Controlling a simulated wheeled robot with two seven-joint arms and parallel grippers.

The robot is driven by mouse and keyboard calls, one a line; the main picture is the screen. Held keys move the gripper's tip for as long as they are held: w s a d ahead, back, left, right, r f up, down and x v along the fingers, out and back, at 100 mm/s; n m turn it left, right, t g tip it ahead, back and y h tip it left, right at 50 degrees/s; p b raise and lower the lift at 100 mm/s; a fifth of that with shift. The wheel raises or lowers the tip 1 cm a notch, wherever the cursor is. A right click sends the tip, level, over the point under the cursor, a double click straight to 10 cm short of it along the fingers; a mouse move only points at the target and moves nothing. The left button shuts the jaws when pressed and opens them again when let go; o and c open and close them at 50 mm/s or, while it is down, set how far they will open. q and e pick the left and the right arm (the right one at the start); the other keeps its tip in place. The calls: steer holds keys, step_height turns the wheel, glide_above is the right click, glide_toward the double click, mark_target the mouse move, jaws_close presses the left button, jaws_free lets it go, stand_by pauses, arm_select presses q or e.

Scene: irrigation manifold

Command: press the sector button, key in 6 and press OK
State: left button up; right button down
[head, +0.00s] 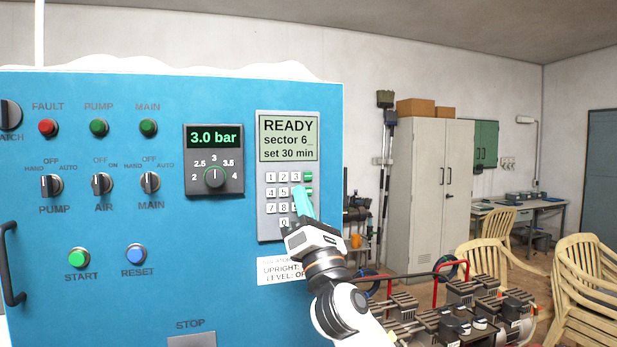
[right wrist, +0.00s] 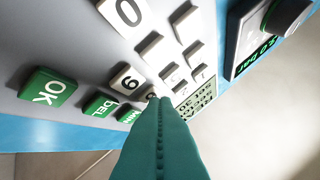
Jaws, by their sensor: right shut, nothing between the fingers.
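The keypad unit (head: 263,190) is on the blue cabinet, with white number keys and a green key column at its right. Its display (head: 289,138) reads "READY", "sector 6_", "set 30 min". My right gripper (head: 299,191) is shut and empty, its teal fingertips over the keypad, hiding keys at the middle and lower right. In the right wrist view the fingertips (right wrist: 158,102) are by the 6 key, which they partly cover; I cannot tell if they touch it. The 9 key (right wrist: 128,81), the 0 key (right wrist: 125,12) and the green OK key (right wrist: 46,88) show clear of the fingers. My left gripper is out of view.
The cabinet also bears a "3.0 bar" gauge with a knob (head: 214,178), lamps, selector switches, a green START button (head: 78,258) and a blue RESET button (head: 136,254). A label (head: 277,271) sits below the keypad. Valve gear and chairs (head: 583,285) stand at the right.

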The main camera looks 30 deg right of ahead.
steer(key=shift+s+a, duration=0.2)
steer(key=shift+s, duration=0.5)
step_height(320, 180, down, 6)
steer(key=d+b, duration=0.2)
steer(key=b, duration=0.2)
steer(key=shift+s+d+r+b, duration=0.15)
steer(key=shift+s+r+b, duration=0.05)
steer(key=shift+b, duration=0.1)
steer(key=shift+w, duration=0.1)
steer(key=shift+w, duration=0.3)
